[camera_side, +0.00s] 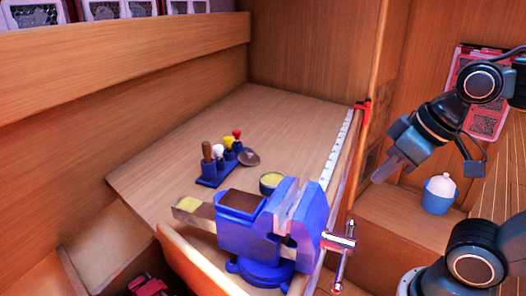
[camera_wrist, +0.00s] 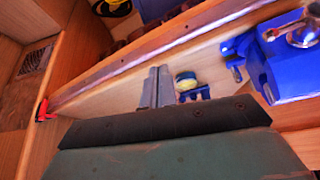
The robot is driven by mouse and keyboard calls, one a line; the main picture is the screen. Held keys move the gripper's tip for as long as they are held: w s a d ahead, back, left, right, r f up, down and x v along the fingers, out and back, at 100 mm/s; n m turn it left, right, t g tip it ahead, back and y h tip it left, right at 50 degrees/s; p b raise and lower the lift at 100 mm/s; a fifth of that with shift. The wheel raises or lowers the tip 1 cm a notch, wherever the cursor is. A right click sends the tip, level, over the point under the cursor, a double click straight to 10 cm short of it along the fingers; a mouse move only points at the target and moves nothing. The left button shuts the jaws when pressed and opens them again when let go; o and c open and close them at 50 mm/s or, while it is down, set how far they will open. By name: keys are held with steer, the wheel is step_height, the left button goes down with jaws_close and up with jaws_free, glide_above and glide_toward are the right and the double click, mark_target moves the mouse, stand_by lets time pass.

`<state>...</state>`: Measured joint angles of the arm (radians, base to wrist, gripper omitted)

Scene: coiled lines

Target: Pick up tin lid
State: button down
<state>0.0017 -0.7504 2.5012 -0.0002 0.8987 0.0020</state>
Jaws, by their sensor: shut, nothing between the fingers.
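The tin lid looks to be the dark, brownish round disc (camera_side: 249,158) on the wooden bench top, at the right end of a small blue rack (camera_side: 212,182). I cannot tell whether it lies flat or leans on the rack. A small open tin (camera_side: 271,180) with pale yellow contents stands nearer the vise. My gripper (camera_side: 380,175) is shut and empty, in the air right of the bench edge and well apart from the lid. In the wrist view its fingers (camera_wrist: 157,75) are together. I cannot make out the lid there.
A large blue vise (camera_side: 258,232) stands at the bench's front, its handle (camera_side: 340,241) sticking out right. The rack holds several knobbed tools. A red clamp (camera_side: 363,106) and a white ruler strip (camera_side: 337,152) line the right edge. A blue-and-white pot (camera_side: 439,196) stands lower right.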

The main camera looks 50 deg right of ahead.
steer(key=shift+c, duration=2.2)
jaws_free()
steer(key=w+r+n+g+y, duration=0.1)
steer(key=w+r+n, duration=0.35)
steer(key=w, duration=0.95)
steer(key=w+d+y, duration=0.1)
steer(key=w+d, duration=0.2)
steer(key=w, duration=1.1)
steer(key=shift+w+d+f+n+g, duration=0.25)
steer(key=shift+w+f+n+g, duration=0.05)
steer(key=shift+n, duration=0.15)
glide_above(252, 152)
steer(key=s, duration=0.2)
steer(key=shift+d+f, duration=0.25)
steer(key=shift+f, duration=1.75)
steer(key=shift+d+f, duration=0.2)
steer(key=shift+f, duration=1.8)
